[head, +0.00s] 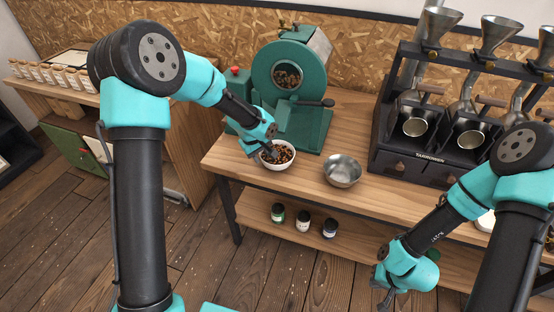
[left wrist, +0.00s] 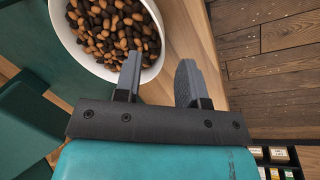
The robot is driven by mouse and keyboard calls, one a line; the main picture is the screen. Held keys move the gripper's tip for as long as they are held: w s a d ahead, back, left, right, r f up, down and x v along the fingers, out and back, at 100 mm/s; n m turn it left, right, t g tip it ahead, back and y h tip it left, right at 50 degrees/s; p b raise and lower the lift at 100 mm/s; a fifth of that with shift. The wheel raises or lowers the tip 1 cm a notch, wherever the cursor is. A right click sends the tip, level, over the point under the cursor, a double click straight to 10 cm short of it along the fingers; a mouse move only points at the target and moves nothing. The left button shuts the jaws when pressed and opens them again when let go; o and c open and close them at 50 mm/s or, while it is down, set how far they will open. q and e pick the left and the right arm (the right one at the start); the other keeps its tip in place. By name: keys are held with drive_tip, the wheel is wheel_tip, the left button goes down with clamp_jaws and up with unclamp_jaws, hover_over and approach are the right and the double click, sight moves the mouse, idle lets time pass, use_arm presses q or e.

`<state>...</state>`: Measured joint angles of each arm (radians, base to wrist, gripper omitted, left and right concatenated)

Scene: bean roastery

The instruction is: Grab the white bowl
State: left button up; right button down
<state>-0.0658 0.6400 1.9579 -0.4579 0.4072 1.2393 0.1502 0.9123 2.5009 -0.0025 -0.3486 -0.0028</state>
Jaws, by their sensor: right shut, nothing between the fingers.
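The white bowl (head: 291,161) stands on the wooden counter below the green roaster and holds brown and dark beans. It also shows at the top left of the left wrist view (left wrist: 67,47). My right gripper (head: 385,297) is shut and empty, low in front of the counter at the right, far from the bowl.
A metal bowl (head: 342,171) stands right of the white bowl. The green roaster (head: 298,92) is close behind. A dark rack with metal funnels and cups (head: 438,128) fills the counter's right. Several small jars (head: 303,222) stand on the lower shelf. The counter's front edge is close to the bowl.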

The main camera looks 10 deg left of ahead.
use_arm(q)
drive_tip(key=shift+f, duration=0.25)
drive_tip(key=shift+w+x, duration=0.1)
drive_tip(key=shift+x, duration=1.15)
drive_tip(key=shift+w+x, duration=0.15)
drive_tip(key=shift+x, duration=1.1)
drive_tip(key=shift+a, duration=0.2)
drive_tip(key=shift+c, duration=0.3)
clamp_jaws()
